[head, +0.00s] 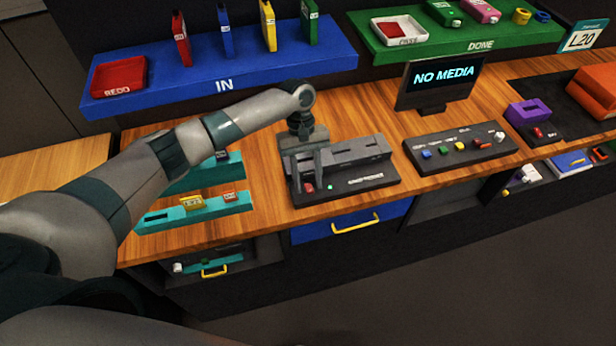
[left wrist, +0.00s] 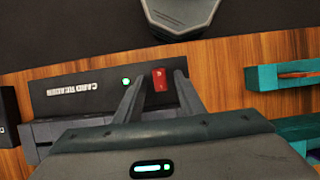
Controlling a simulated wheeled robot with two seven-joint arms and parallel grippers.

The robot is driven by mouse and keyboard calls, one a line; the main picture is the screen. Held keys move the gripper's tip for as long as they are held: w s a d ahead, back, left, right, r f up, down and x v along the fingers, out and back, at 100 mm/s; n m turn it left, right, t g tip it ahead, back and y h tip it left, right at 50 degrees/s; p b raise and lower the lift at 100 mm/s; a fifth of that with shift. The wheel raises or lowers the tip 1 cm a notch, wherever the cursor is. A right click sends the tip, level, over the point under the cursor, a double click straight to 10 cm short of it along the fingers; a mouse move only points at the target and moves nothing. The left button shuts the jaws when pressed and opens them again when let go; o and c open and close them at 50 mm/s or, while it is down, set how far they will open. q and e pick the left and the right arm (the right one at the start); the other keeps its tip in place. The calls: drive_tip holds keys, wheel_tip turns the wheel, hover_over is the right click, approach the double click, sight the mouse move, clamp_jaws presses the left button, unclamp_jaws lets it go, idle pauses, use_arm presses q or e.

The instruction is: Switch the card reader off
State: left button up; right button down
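The card reader (head: 372,176) is a grey device on a dark base plate on the wooden counter. On its front left are a red switch (head: 308,187) and a lit green light (head: 330,187). My left gripper (head: 305,177) points down over that front left part. In the left wrist view the red switch (left wrist: 160,80) shows between the two fingertips, with a gap on each side, so the gripper is open. The green light (left wrist: 126,81) is lit beside one finger. I cannot tell whether the fingertips touch the plate. My right gripper is not in view.
A monitor (head: 440,83) reading NO MEDIA and a button panel (head: 460,149) stand to the right. Teal racks (head: 160,220) with small cards are on the left. A blue IN shelf (head: 300,66) and green DONE shelf (head: 520,38) run behind. Bare counter lies around the reader.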

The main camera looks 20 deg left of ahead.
use_arm(q)
clamp_jaws()
drive_tip(key=shift+s+d+t+y, duration=0.15)
drive_tip(key=shift+s+t+y, duration=0.1)
drive_tip(key=shift+t+y, duration=0.3)
drive_tip(key=shift+s+d+t+y, duration=0.2)
drive_tip(key=shift+t+y, duration=0.15)
drive_tip(key=shift+t, duration=0.3)
drive_tip(key=shift+s+d+t+y, duration=0.1)
drive_tip(key=shift+s+t+y, duration=0.1)
drive_tip(key=shift+t+y, duration=0.6)
drive_tip(key=shift+t, duration=0.3)
